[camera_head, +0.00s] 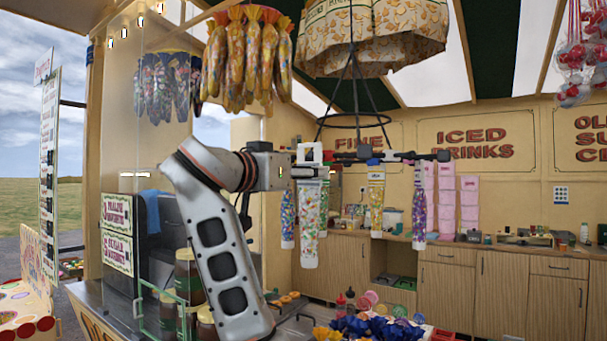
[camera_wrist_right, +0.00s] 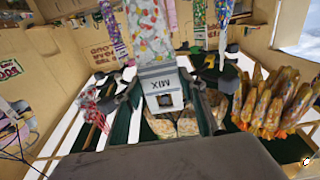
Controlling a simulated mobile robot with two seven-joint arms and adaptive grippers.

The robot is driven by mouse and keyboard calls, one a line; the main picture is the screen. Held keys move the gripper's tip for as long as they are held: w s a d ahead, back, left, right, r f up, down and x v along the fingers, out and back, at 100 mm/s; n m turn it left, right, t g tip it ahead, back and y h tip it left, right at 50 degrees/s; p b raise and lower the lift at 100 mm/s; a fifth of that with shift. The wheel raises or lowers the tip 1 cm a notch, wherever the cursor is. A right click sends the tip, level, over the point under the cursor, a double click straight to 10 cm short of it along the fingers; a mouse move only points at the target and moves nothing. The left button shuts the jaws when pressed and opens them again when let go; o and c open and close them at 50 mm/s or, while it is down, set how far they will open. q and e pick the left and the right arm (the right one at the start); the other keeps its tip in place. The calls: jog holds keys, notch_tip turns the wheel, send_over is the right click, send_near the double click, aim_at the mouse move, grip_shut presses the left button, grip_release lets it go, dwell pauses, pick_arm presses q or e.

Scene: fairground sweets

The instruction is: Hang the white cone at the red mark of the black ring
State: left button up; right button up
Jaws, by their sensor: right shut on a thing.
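The white cone (camera_head: 309,225) is a clear pointed bag of coloured sweets with a white header. My right gripper (camera_head: 310,157) is shut on its header, and the cone hangs point down. In the right wrist view, the header (camera_wrist_right: 163,92) reads MIX upside down, has a square hole and sits between the fingers (camera_wrist_right: 168,88). A black ring (camera_head: 353,126) hangs on thin rods under the patterned canopy. Dark bars show near the header's height, to its right. I cannot make out the red mark. My left gripper is not in view.
A yellow cone (camera_head: 376,203) and a purple cone (camera_head: 419,215) hang to the right; a blue cone (camera_head: 288,218) hangs close on the left. Golden sweet bags (camera_head: 245,55) hang above my arm. Counters line the back wall.

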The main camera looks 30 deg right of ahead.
jog(key=shift+d, duration=0.15)
jog(key=shift+x, duration=0.85)
jog(key=shift+w, duration=0.1)
jog(key=shift+x, duration=0.9)
jog(key=shift+f, duration=0.35)
dwell(0.4)
jog(key=o, duration=1.5)
jog(key=shift+o, duration=0.2)
